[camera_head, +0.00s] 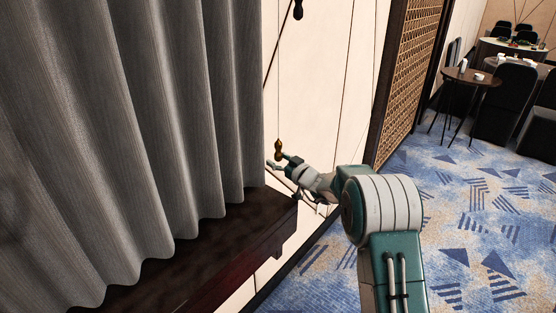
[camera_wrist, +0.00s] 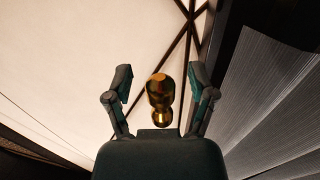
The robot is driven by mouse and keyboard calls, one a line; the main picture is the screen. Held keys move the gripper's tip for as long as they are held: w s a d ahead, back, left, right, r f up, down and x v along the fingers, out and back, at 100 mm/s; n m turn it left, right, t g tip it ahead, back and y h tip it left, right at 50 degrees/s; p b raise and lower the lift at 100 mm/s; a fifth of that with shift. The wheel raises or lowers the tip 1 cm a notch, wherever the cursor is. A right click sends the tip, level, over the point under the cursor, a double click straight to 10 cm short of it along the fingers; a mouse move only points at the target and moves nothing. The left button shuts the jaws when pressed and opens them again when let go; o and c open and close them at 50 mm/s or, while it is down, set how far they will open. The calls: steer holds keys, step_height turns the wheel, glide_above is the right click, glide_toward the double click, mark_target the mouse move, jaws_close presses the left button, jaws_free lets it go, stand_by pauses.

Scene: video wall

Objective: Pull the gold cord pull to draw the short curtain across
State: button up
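The gold cord pull (camera_head: 278,149) hangs on a thin cord in front of the pale wall, just right of the grey curtain. In the wrist view the gold cord pull (camera_wrist: 160,92) is between the two fingers of my gripper (camera_wrist: 160,88), with a gap showing on each side. My gripper (camera_head: 282,163) is open around or just below the pull in the head view. The short curtain (camera_head: 130,120) is grey and pleated and fills the left of the head view. It also shows at the right of the wrist view (camera_wrist: 275,100).
A dark wooden ledge (camera_head: 230,245) runs below the curtain, close to my gripper. A lattice panel (camera_head: 412,70) stands right of the pale wall (camera_head: 330,60). A small round table (camera_head: 470,78) and dark chairs (camera_head: 505,100) stand far right. The patterned carpet (camera_head: 465,215) is clear.

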steer(key=shift+s+d+r, duration=0.1)
steer(key=shift+s+d, duration=0.25)
steer(key=shift+d, duration=0.05)
steer(key=v, duration=1.1)
steer(key=shift+a, duration=0.1)
steer(key=s+a+r+g, duration=0.2)
steer(key=s+r+g, duration=0.1)
steer(key=s, duration=0.4)
steer(key=s+a+r+g+h, duration=0.1)
steer(key=s+r+g, duration=0.2)
steer(key=s, duration=0.4)
steer(key=s+a+r+g, duration=0.2)
steer(key=s+g, duration=0.1)
steer(key=s, duration=0.4)
steer(key=s+d+m+h, duration=0.4)
steer(key=s+d, duration=0.3)
steer(key=s, duration=0.2)
steer(key=s+d+m+t+h, duration=0.1)
steer(key=s+d+m+h, duration=0.3)
steer(key=s+d+h, duration=0.3)
steer(key=shift+s+m, duration=0.3)
steer(key=shift+s, duration=1.4)
